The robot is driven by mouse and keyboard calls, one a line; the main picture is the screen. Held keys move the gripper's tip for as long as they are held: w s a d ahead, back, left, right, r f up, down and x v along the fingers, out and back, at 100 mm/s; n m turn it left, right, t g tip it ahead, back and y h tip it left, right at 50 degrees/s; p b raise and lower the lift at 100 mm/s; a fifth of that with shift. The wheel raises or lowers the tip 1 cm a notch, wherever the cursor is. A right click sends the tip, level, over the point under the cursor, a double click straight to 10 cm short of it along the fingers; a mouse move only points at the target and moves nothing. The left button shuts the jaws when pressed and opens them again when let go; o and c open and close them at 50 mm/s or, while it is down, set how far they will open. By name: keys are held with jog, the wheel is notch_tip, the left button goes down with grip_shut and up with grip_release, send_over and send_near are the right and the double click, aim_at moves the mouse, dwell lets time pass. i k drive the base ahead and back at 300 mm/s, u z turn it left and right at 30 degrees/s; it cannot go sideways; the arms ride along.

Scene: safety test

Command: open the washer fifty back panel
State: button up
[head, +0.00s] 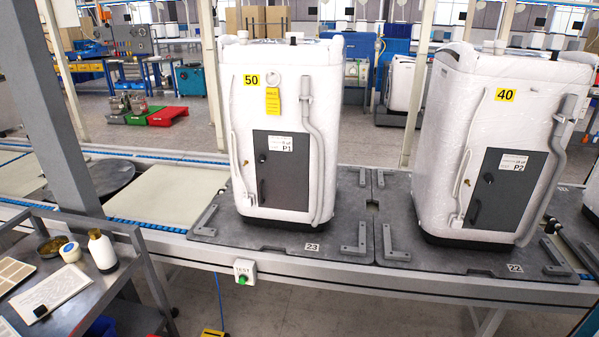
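The washer marked 50 (285,90) stands upright on a dark pallet plate marked 23 on the conveyor, in the middle of the head view. Its dark grey back panel (287,178) carries a P1 label and looks closed, flush with the white back. A small black knob or latch (262,157) sits at the panel's left side. A yellow tag (273,101) hangs above the panel; its small print is hard to read. A grey drain hose runs down the right side of the panel, and a thin white hose down the left. My gripper is not in view.
A second washer marked 40 (504,140) with a P2 panel stands to the right. A green-button box (245,271) is on the conveyor's front edge. A metal cart (110,262) with a bottle (102,252) stands front left. A grey post rises at left.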

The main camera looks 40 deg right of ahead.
aim_at(283, 178)
jog(key=z, duration=0.8)
jog(key=k, duration=1)
jog(key=i, duration=0.9)
